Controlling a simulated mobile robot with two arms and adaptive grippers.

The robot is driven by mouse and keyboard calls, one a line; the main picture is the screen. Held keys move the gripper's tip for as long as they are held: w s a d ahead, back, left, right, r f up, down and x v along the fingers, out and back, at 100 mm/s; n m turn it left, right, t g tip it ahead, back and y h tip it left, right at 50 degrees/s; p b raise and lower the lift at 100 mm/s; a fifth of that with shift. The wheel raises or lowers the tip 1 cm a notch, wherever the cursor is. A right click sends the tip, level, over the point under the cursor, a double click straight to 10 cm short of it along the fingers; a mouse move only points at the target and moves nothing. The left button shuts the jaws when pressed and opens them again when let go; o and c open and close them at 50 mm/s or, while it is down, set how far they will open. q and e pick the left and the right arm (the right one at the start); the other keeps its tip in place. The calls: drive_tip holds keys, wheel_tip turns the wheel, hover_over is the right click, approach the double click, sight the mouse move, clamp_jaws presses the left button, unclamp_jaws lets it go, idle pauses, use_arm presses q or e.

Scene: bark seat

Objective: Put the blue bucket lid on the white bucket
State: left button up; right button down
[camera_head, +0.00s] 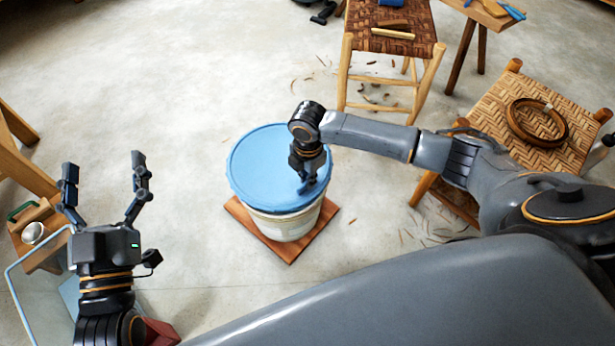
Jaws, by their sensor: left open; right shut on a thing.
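The white bucket (283,226) stands upright on a square reddish-brown board on the floor. The round blue lid (262,172) lies over the bucket's top and covers its opening. Its rim follows the bucket's rim closely, but I cannot tell whether it is fully seated. My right gripper (308,180) points down at the right part of the lid and is shut on it; the fingertips partly hide that spot. My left gripper (104,190) is open and empty, fingers spread, well to the left of the bucket.
A wooden board (289,251) lies under the bucket. A woven stool (392,42) stands behind, and another woven seat (492,113) with a brown coil (537,122) is at right. A clear bin (30,285) is at lower left. Bark scraps litter the floor; open floor lies left of the bucket.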

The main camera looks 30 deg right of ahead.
drive_tip(key=shift+f, duration=0.25)
drive_tip(key=shift+f+b, duration=0.25)
drive_tip(key=shift+b, duration=0.3)
use_arm(q)
drive_tip(key=s+r+t+h, duration=0.1)
drive_tip(key=s+r+t, duration=0.3)
drive_tip(key=r, duration=0.3)
drive_tip(key=shift+s+r+t+h+b, duration=0.15)
drive_tip(key=shift+s+t+h+b, duration=0.1)
drive_tip(key=shift+t+h+b, duration=0.25)
use_arm(e)
drive_tip(key=shift+f, duration=1.2)
use_arm(q)
drive_tip(key=shift+a, duration=0.1)
drive_tip(key=shift+w, duration=0.2)
drive_tip(key=shift+w+f+g+y+p, duration=0.3)
drive_tip(key=shift+w+f+g+p, duration=0.15)
drive_tip(key=shift+f, duration=0.45)
drive_tip(key=shift+w+f+g, duration=0.7)
drive_tip(key=shift+g, duration=0.05)
drive_tip(key=shift+s+r+t, duration=0.7)
drive_tip(key=shift+r+t, duration=0.1)
drive_tip(key=shift+r, duration=0.1)
use_arm(e)
drive_tip(key=shift+f, duration=0.8)
